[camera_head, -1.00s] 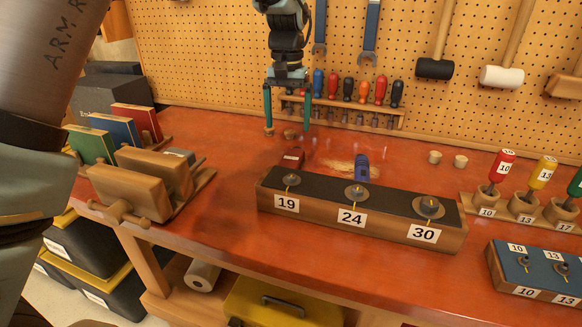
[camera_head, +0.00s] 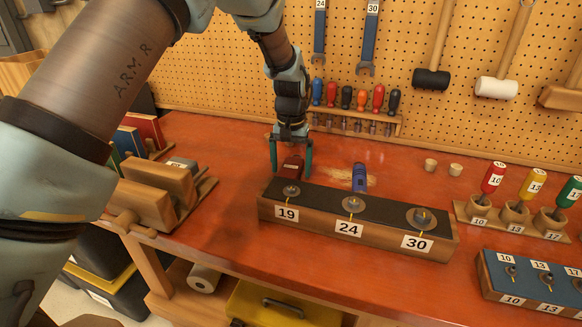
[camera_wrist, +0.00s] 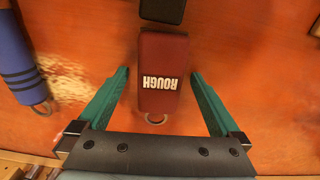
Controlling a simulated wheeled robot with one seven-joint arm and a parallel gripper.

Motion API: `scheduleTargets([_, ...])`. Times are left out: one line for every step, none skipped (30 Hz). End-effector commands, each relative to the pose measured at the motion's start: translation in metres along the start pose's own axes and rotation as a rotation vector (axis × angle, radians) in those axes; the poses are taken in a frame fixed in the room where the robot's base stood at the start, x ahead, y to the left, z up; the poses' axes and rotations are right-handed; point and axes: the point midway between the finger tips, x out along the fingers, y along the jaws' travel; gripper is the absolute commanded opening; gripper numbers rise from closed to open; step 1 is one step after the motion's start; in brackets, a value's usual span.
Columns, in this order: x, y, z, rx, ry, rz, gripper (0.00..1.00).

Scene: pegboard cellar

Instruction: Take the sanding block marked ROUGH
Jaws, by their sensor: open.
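The sanding block marked ROUGH is dark red and lies on the orange workbench; in the wrist view the block (camera_wrist: 163,72) shows its white label upside down and a metal ring at its near end. In the head view the red block (camera_head: 292,167) sits behind the socket holder marked 19, 24 and 30. My gripper (camera_head: 291,172) is open and low over the bench, with one finger on each side of the block. In the wrist view my gripper (camera_wrist: 163,90) shows its green fingers apart from the block, with a gap on both sides.
A blue tool (camera_head: 360,177) lies to the right of the block; it also shows at left in the wrist view (camera_wrist: 20,65). The wooden holder (camera_head: 350,232) stands close in front. A screwdriver rack (camera_head: 340,118) is behind. A wooden clamp (camera_head: 160,185) stands left.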

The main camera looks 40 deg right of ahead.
Motion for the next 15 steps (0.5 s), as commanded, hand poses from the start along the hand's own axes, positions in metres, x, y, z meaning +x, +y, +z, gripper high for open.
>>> scheduleTargets([0.0011, 0.0000, 0.0001, 0.000, 0.000, 0.000, 1.00])
scheduleTargets([0.0014, -0.0001, 0.0001, 0.000, 0.000, 0.000, 1.00])
scheduleTargets([0.0015, 0.0000, 0.0000, 0.000, 0.000, 0.000, 1.00])
scheduleTargets([0.0015, -0.0001, 0.0000, 0.000, 0.000, 0.000, 1.00])
scheduleTargets([0.0014, -0.0001, 0.0000, 0.000, 0.000, 0.000, 1.00])
scheduleTargets([0.0014, -0.0001, 0.0000, 0.000, 0.000, 0.000, 1.00])
scheduleTargets([0.0013, -0.0001, 0.0000, 0.000, 0.000, 0.000, 0.97])
scheduleTargets([0.0013, -0.0001, -0.0001, 0.000, 0.000, 0.000, 0.93])
scheduleTargets([0.0012, -0.0001, -0.0001, 0.000, 0.000, 0.000, 0.89])
scheduleTargets([0.0012, -0.0001, -0.0001, 0.000, 0.000, 0.000, 0.85])
scheduleTargets([0.0012, -0.0001, -0.0001, 0.000, 0.000, 0.000, 0.82])
scheduleTargets([0.0011, -0.0002, -0.0001, 0.000, 0.000, 0.000, 0.78])
scheduleTargets([0.0011, -0.0002, -0.0001, 0.000, 0.000, 0.000, 0.74])
scheduleTargets([0.0010, -0.0002, -0.0001, 0.000, 0.000, 0.000, 0.71])
scheduleTargets([0.0010, -0.0002, -0.0001, 0.000, 0.000, 0.000, 0.66])
